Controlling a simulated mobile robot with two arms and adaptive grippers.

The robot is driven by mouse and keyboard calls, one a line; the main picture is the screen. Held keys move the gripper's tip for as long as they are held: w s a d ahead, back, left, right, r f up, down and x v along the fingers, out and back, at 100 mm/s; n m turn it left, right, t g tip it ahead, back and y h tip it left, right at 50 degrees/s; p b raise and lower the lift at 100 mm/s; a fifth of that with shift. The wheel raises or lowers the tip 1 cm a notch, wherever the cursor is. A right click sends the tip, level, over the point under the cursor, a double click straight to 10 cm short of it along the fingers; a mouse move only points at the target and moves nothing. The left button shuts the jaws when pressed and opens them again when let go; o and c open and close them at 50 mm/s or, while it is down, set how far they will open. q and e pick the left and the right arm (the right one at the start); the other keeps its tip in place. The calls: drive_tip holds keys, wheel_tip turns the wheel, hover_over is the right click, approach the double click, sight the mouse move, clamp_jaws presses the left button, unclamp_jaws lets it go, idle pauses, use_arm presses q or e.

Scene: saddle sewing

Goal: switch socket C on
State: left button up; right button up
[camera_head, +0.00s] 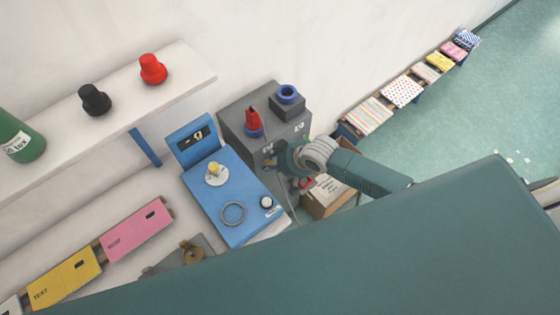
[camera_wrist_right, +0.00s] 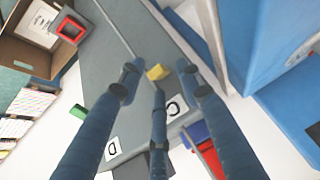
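The grey socket box (camera_head: 250,110) stands against the wall, with a red plug (camera_head: 252,122) in a blue socket and a dark block with a blue ring (camera_head: 287,94) on top. In the right wrist view its grey face (camera_wrist_right: 95,60) carries a C label (camera_wrist_right: 176,108) and a D label (camera_wrist_right: 112,148). A small yellow switch (camera_wrist_right: 157,72) sits near C, and a green one (camera_wrist_right: 78,107) shows at the D side. My right gripper (camera_wrist_right: 157,78) is open, its fingers spread around the yellow switch; contact cannot be told. It also shows at the box front (camera_head: 278,160). My left gripper is not in view.
A blue machine (camera_head: 225,185) stands close left of the box. A cardboard box (camera_head: 325,200) with a red-framed item (camera_wrist_right: 70,29) is beside my right gripper. A shelf (camera_head: 110,105) with black and red knobs is on the wall. Open floor lies to the right.

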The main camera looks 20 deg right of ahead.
drive_tip(key=v, duration=1.1)
drive_tip(key=shift+r, duration=0.15)
drive_tip(key=shift+a, duration=0.1)
drive_tip(key=s+d+f+m+h+b, duration=0.1)
drive_tip(key=s+d+f+b, duration=0.15)
drive_tip(key=f, duration=0.75)
drive_tip(key=s+d+f+h+b, duration=0.1)
drive_tip(key=d+f+b, duration=0.25)
drive_tip(key=f, duration=0.75)
drive_tip(key=s+d+f+m+h+b, duration=0.15)
drive_tip(key=d+f, duration=0.25)
drive_tip(key=f, duration=0.6)
drive_tip(key=s+f+n+g+b, duration=0.15)
drive_tip(key=s+f+b, duration=0.25)
drive_tip(key=s+f, duration=0.95)
drive_tip(key=s+a+f+g+b, duration=0.1)
drive_tip(key=s+f, duration=0.2)
drive_tip(key=s, duration=0.3)
drive_tip(key=s+a+f+g+b, duration=0.1)
drive_tip(key=s+f, duration=0.2)
drive_tip(key=s, duration=0.3)
drive_tip(key=s+a+f+n+g+b, duration=0.1)
drive_tip(key=s+a+f, duration=0.1)
drive_tip(key=s+f, duration=0.2)
drive_tip(key=s, duration=0.3)
drive_tip(key=shift+s+a, duration=0.1)
drive_tip(key=shift+c, duration=0.6)
